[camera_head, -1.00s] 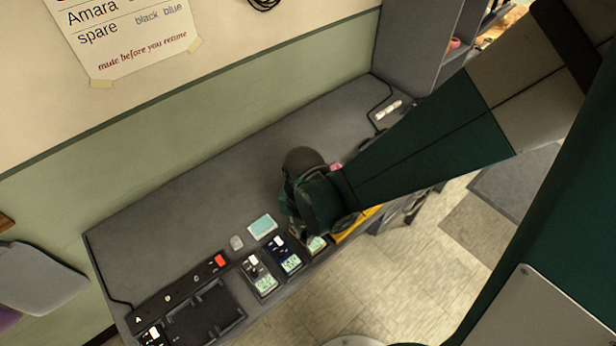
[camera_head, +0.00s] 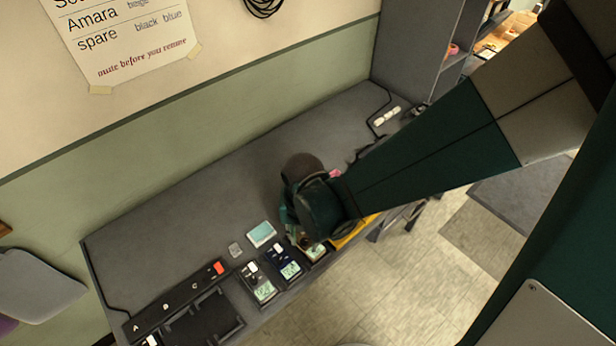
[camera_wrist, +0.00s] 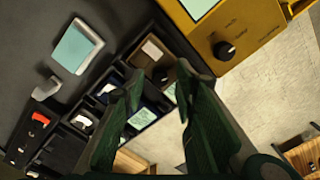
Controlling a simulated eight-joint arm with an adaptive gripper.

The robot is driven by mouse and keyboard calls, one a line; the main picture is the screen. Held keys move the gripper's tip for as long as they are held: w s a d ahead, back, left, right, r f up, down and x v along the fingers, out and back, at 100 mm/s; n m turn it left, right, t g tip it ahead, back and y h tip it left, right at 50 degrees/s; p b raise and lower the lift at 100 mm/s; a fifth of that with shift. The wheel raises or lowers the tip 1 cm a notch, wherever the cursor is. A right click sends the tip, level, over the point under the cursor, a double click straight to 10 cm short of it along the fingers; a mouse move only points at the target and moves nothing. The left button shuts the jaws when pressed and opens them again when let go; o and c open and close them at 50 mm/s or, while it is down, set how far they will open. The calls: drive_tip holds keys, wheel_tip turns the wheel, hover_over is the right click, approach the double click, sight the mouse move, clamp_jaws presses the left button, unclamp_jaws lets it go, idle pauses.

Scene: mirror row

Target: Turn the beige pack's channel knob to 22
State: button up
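The beige pack (camera_head: 316,251) stands at the desk's front edge in the head view, partly hidden by my gripper (camera_head: 302,238). In the wrist view the beige pack (camera_wrist: 153,50) shows a pale label, and its dark channel knob (camera_wrist: 160,75) lies between the fingertips of my gripper (camera_wrist: 159,74). The fingers are open, one on each side of the knob, and I see a gap between them. Whether they touch the knob, I cannot tell. Part of a lit display (camera_wrist: 170,92) shows between the fingers; its number is not readable.
A yellow box (camera_wrist: 262,25) with a black knob (camera_wrist: 223,49) stands close on the right. Dark packs (camera_head: 284,262) with lit displays stand on the left. A teal-topped pad (camera_head: 262,233) lies behind them. A black strip (camera_head: 180,297) marked A, B, C has a red part.

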sight(305, 241)
drive_tip(key=shift+r, duration=0.25)
wheel_tip(305, 241, up, 12)
drive_tip(key=shift+f, duration=0.25)
idle(0.9)
drive_tip(key=shift+d, duration=0.1)
idle(0.6)
drive_tip(key=d+r+m+t, duration=0.3)
drive_tip(key=d+r+m, duration=0.4)
drive_tip(key=d+m, duration=0.6)
drive_tip(key=w+d+r+m+t, duration=0.1)
drive_tip(key=d+r+m+t, duration=0.3)
drive_tip(key=d+m, duration=0.9)
wheel_tip(305, 241, up, 3)
drive_tip(key=m, duration=1)
drive_tip(key=shift+w+d, duration=0.2)
